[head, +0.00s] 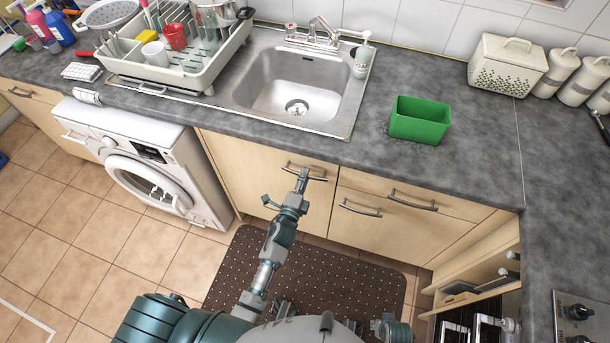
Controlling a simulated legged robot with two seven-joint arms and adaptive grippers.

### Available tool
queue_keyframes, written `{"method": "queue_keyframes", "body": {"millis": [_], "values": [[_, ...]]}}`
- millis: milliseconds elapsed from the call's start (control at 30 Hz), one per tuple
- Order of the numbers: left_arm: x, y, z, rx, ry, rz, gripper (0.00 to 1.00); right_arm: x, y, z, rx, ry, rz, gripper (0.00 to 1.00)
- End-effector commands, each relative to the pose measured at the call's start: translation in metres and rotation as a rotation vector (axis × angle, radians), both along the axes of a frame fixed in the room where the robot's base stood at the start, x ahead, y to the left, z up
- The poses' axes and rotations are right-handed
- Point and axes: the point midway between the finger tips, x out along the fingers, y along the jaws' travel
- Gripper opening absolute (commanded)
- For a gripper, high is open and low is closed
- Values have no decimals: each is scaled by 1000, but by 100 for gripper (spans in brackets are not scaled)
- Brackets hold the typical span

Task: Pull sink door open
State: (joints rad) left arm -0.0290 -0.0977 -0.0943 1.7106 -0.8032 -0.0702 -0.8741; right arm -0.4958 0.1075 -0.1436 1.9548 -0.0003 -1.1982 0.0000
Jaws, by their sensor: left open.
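The sink door (245,170) is a pale wood cupboard front below the sink, and it looks shut and flush with the units beside it. Its metal bar handle (318,179) sits near the door's upper right corner. My left gripper (301,180) is open at the handle, with its fingertips overlapping the bar in the head view. I cannot tell whether the fingers touch the bar or stand around it.
A washing machine (160,155) stands left of the door. Drawers with metal handles (412,201) are to the right. A dark dotted mat (340,275) covers the floor before the door. The counter above holds a green tub (419,120) and dish rack (180,72).

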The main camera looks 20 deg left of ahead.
Motion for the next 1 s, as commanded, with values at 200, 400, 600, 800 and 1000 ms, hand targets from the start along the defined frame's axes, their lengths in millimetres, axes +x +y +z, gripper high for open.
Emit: {"method": "queue_keyframes", "body": {"millis": [200, 400, 600, 800, 1000], "values": [[12, 0, 0, 0, 0, 0, 42, 1, 1, 6, 2, -7, -1, 40], [12, -1, 0, 1, 0, 0, 42, -3, 0, 4, 1, 2, -1, 40], [12, -1, 0, 0, 0, 0, 0, -6, -1, 3, 0, 8, -2, 40], [12, -1, -1, 1, 2, 0, 0, -6, -1, 3, -1, 8, -2, 40], [6, 0, -1, 2, 4, -14, 0, 0, -2, 3, -1, -3, 0, 40]]}}
